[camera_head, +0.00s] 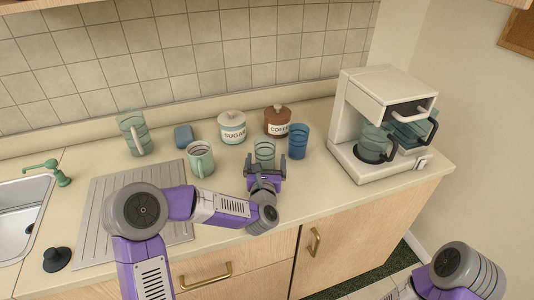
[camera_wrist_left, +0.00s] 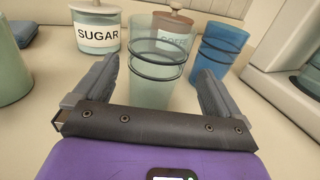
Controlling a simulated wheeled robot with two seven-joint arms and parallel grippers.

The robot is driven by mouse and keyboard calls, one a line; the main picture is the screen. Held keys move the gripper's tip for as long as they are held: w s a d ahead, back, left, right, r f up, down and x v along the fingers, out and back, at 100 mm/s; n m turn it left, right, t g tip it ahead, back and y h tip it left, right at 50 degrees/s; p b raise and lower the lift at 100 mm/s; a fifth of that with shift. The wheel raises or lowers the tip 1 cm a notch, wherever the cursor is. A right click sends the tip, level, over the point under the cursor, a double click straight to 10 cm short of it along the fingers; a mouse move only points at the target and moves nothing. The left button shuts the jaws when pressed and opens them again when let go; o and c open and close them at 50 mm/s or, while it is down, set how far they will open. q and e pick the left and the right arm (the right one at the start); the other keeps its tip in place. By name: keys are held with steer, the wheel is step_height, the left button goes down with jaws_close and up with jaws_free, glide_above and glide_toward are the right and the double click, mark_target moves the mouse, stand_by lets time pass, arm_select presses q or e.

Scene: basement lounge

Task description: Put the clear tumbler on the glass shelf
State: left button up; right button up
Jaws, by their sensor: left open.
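The clear tumbler (camera_head: 264,152), pale greenish see-through with dark rings, stands upright on the counter in front of the sugar and coffee jars. In the left wrist view the tumbler (camera_wrist_left: 157,72) is centred between the fingers. My left gripper (camera_head: 266,168) is open and low over the counter, its fingers pointing at the tumbler. A gap shows on each side of the tumbler, and I cannot tell how far the fingers reach around it. My right gripper is out of view; only part of my right arm shows at the lower right. I cannot make out a glass shelf.
A blue tumbler (camera_head: 298,141) stands close on the right. The sugar jar (camera_head: 232,127) and coffee jar (camera_head: 277,121) are behind. A green mug (camera_head: 200,158) is left, a coffee maker (camera_head: 375,120) right. The sink (camera_head: 25,215) and drainboard (camera_head: 105,205) lie left.

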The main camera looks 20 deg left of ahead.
mark_target(266, 147)
arm_select(q)
steer(key=shift+a+b+x, duration=0.2)
steer(key=shift+b+x, duration=0.1)
steer(key=shift+x, duration=2.45)
steer(key=shift+r, duration=0.1)
steer(key=shift+c, duration=0.3)
steer(key=c, duration=1.1)
